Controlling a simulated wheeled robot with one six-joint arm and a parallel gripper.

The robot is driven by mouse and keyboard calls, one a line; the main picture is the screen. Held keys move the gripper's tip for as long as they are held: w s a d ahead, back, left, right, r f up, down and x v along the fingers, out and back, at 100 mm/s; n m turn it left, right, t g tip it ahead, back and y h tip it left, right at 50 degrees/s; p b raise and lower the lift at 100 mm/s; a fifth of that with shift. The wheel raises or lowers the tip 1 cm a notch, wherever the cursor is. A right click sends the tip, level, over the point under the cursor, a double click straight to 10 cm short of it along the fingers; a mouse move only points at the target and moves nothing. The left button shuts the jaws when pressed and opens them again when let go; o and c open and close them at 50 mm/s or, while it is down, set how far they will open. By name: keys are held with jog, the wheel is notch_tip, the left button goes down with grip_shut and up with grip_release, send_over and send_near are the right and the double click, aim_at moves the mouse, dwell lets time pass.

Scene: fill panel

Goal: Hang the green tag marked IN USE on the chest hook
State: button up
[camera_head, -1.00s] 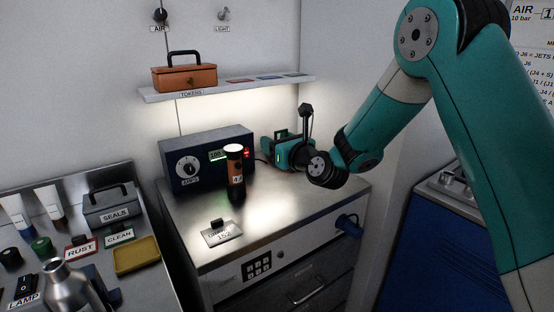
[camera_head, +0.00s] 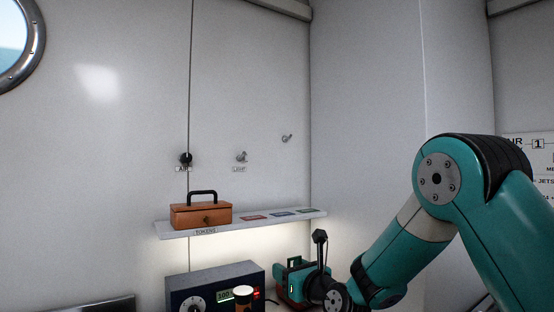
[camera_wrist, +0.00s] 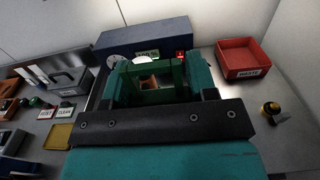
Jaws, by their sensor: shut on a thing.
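My gripper (camera_head: 290,284) is low in the head view, just right of the dark blue meter box. In the wrist view my gripper (camera_wrist: 150,82) is shut on a green piece with a large rectangular opening, which I take to be the green tag (camera_wrist: 136,67). The tag (camera_head: 292,261) stands up from the jaws in the head view. No IN USE lettering is readable on it. A small bare metal hook (camera_head: 287,138) is on the back wall, above and apart from the gripper; I cannot tell whether it is the chest hook.
A shelf (camera_head: 240,225) with an orange-brown box (camera_head: 201,215) is above the meter box (camera_head: 188,283). AIR (camera_head: 186,159) and LIGHT (camera_head: 241,157) fittings are on the wall. In the wrist view a red WASTE tray (camera_wrist: 249,73) and a yellow-black object (camera_wrist: 271,108) are at right.

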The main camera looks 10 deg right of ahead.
notch_tip(320, 180, down, 20)
jog(key=b, duration=0.7)
jog(key=shift+r, duration=0.2)
jog(key=shift+f, duration=0.25)
jog(key=o, duration=0.9)
jog(key=shift+b, duration=0.4)
